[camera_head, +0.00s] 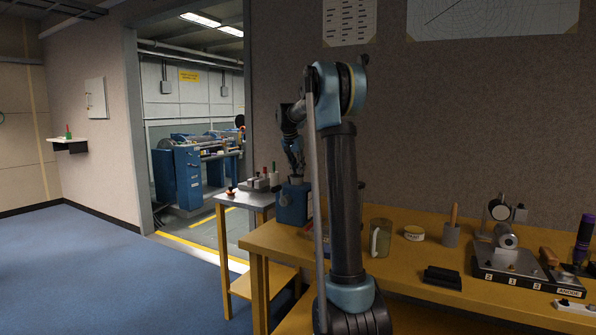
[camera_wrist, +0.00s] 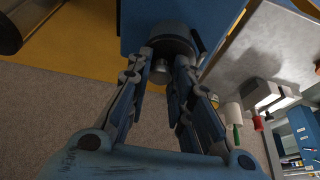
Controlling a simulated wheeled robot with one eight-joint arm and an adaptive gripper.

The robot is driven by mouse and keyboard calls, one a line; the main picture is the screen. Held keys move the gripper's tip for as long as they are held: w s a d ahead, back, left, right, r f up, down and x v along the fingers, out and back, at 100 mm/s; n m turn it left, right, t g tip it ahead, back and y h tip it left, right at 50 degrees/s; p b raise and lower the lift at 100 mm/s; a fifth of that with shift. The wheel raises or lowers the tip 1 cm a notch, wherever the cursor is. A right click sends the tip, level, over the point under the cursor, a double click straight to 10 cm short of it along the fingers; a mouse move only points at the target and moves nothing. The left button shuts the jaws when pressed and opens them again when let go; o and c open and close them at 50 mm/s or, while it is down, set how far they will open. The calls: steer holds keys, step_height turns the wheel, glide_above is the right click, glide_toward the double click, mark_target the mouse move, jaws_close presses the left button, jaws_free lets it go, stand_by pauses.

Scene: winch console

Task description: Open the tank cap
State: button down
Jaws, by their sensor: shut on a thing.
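The blue tank (camera_head: 293,207) stands at the left end of the wooden bench in the head view, partly behind my arm. In the wrist view the tank (camera_wrist: 185,10) fills the top middle. A dark grey round cap (camera_wrist: 172,33) sits against the tank's face. My gripper (camera_wrist: 165,62) has a finger on each side of the cap and is shut on it. A smaller metal knob or stub shows between the fingers. In the head view my gripper (camera_head: 295,170) is just above the tank, and the cap cannot be made out there.
The lever console (camera_head: 515,265) lies farther right. A small side table (camera_head: 250,200) with bottles adjoins at left. Open blue floor lies left.

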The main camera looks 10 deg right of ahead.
steer(key=shift+w+a+r+n+g+h, duration=0.15)
steer(key=shift+w+a+r+g+h, duration=0.15)
steer(key=shift+h, duration=0.2)
steer(key=shift+w+a+r+n+g+h, duration=0.15)
steer(key=shift+a+g+h, duration=0.15)
steer(key=shift+g+h, duration=0.15)
steer(key=shift+w+a+r+n+g+h, duration=0.15)
steer(key=shift+w+a+g+h, duration=0.15)
steer(key=shift+h, duration=0.3)
steer(key=shift+w+a+r+n+g+h, duration=0.15)
steer(key=shift+a+g+h, duration=0.2)
steer(key=shift+h, duration=0.2)
steer(key=g+h, duration=0.1)
steer(key=w+a+h, duration=0.1)
steer(key=shift+a+n+g+h, duration=0.25)
steer(key=shift+n+g+h, duration=0.05)
steer(key=shift+g+h, duration=0.1)
steer(key=shift+w+a+f+n+g+h, duration=0.1)
steer(key=shift+w+a+n+g+h, duration=0.15)
steer(key=shift+h, duration=0.35)
steer(key=shift+w+a+n+g+h, duration=0.2)
steer(key=shift+a+g+h, duration=0.15)
steer(key=shift+h, duration=0.25)
steer(key=c, duration=1.4)
jaws_free()
steer(key=shift+w+f, duration=0.1)
steer(key=shift+w, duration=0.05)
